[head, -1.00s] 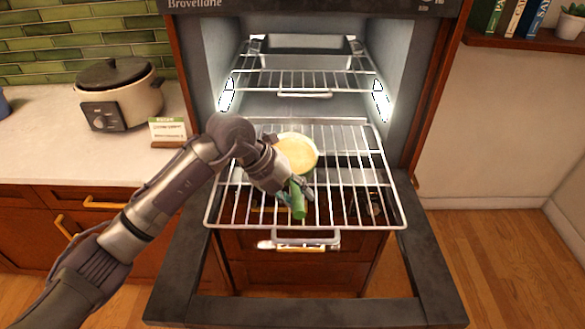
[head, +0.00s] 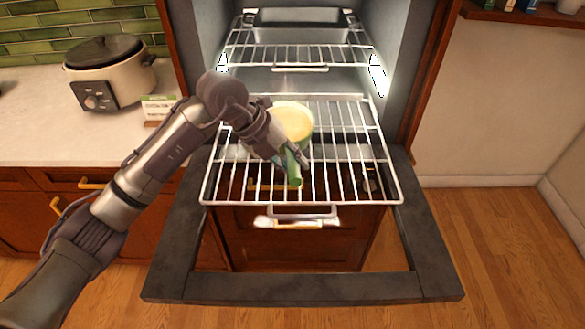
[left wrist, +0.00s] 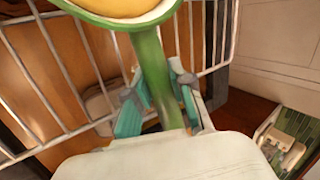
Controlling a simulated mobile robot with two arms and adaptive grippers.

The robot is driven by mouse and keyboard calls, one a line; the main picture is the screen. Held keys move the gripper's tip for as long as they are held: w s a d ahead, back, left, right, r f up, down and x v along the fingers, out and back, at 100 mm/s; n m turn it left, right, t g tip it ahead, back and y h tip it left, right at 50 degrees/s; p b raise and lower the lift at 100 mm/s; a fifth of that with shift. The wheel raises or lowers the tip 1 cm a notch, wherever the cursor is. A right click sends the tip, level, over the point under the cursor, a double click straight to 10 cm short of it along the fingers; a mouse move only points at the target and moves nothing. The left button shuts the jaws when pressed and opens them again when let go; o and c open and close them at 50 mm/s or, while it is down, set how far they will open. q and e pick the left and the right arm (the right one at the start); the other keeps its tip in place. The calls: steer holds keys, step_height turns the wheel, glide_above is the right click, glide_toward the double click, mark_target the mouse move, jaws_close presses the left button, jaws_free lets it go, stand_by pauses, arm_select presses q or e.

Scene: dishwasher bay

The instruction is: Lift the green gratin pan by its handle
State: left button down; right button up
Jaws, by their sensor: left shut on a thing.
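The green gratin pan (head: 293,122) has a pale yellow filling and is over the pulled-out oven rack (head: 348,186). Its green handle (head: 294,176) points toward the front of the rack. My left gripper (head: 291,160) is shut on the handle, with a finger on each side. The left wrist view shows the handle (left wrist: 152,72) between the teal finger pads (left wrist: 158,100) and the pan's rim (left wrist: 125,20) above. The pan appears slightly above the wires; its underside is hidden. My right gripper is not in view.
The open oven door frame (head: 300,287) surrounds the rack's front. An upper rack (head: 300,62) with a grey tray (head: 300,33) sits inside the oven. A cooker (head: 108,75) and small sign (head: 158,108) stand on the left counter (head: 40,130).

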arm_select(q)
steer(key=shift+r+b, duration=0.3)
steer(key=shift+r, duration=0.55)
steer(key=s+d+r+b, duration=0.1)
steer(key=s+d+r, duration=0.1)
steer(key=d+r, duration=0.8)
steer(key=shift+s+d, duration=0.3)
steer(key=shift+d, duration=0.4)
